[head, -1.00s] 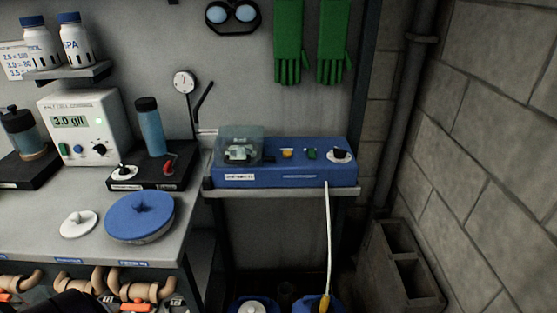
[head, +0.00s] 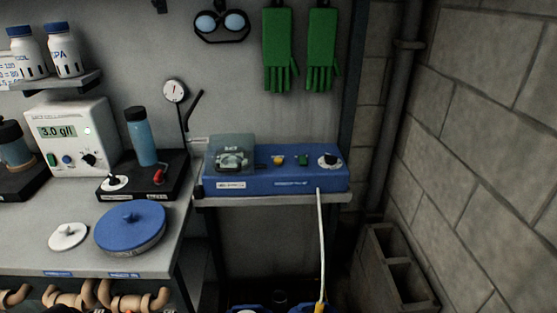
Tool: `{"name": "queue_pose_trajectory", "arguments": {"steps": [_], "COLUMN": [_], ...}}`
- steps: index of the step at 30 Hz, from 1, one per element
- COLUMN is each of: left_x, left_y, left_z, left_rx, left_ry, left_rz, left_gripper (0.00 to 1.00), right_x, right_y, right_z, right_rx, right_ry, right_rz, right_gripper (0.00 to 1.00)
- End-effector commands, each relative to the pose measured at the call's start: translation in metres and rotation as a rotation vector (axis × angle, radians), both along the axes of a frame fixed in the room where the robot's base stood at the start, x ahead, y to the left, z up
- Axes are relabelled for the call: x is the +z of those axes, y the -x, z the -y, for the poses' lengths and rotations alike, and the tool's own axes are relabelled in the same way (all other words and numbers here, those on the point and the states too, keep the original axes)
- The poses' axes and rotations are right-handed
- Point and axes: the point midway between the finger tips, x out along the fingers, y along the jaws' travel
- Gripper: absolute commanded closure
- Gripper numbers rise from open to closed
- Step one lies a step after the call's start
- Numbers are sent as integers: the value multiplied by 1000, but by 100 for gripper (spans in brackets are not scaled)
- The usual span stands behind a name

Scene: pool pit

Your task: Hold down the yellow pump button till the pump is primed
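The blue pump box (head: 280,184) sits on a small shelf right of the workbench. The yellow pump button (head: 277,160) is on its top, between the clear-covered pump head (head: 231,153) and a green button (head: 302,159). A black knob on a white dial (head: 330,161) is at the right end. A white tube (head: 321,240) hangs from the box front toward the floor. Nothing touches the yellow button. Neither gripper can be made out in the head view. Whether the pump is primed cannot be told.
The workbench (head: 40,245) at left holds a meter reading 3.0 g/l (head: 72,137), a blue bottle (head: 140,137) and a blue lid (head: 130,228). Green gloves (head: 278,50) hang above the pump.

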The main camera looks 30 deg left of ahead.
Motion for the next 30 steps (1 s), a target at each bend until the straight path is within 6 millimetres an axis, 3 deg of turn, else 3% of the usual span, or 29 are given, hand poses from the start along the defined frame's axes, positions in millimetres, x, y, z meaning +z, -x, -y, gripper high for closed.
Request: {"name": "queue_pose_trajectory", "arguments": {"steps": [1, 10, 30], "left_x": [0, 0, 0], "left_y": [0, 0, 0], "left_z": [0, 0, -1], "left_rx": [0, 0, 0], "left_ry": [0, 0, -1], "left_rz": [0, 0, -1], "left_gripper": [68, 100, 100], "right_x": [0, 0, 0], "right_y": [0, 0, 1], "right_z": [0, 0, 0], "right_rx": [0, 0, 0], "right_ry": [0, 0, 0], "right_rz": [0, 0, -1], "right_gripper": [64, 64, 64]}}
